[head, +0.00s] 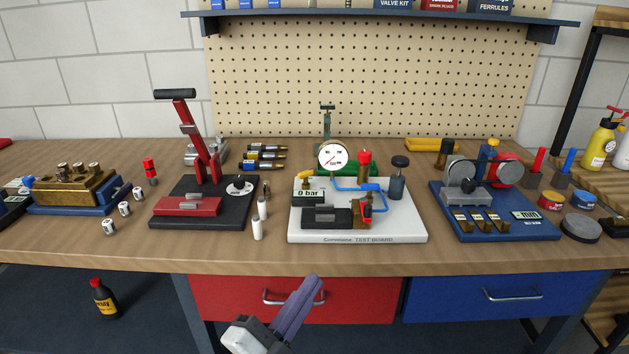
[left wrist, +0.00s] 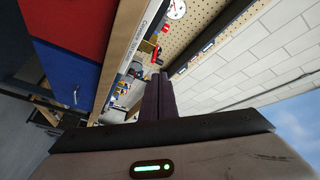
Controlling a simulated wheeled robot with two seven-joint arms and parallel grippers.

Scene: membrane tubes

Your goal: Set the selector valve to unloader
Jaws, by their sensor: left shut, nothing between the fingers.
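The white test board (head: 420,238) stands on the middle of the bench. It carries a round white gauge (head: 333,156), blue pipes (head: 345,186), a red-topped fitting (head: 365,165), a dark cylinder with a black knob (head: 398,178), and a dark block (head: 325,217) with a small red part (head: 367,211). The selector valve's label and setting are too small to read; I cannot tell which fitting it is. My left gripper (head: 314,279) is shut and empty, below and in front of the bench's front edge, apart from the board. Its closed fingers also show in the left wrist view (left wrist: 158,85).
A red lever press (head: 200,150) stands left of the board, with small white bottles (head: 257,228) between them. A blue measuring stand (head: 500,232) is at its right. The bench front edge (head: 350,263) and drawers lie behind my gripper. A shelf (head: 370,20) hangs above.

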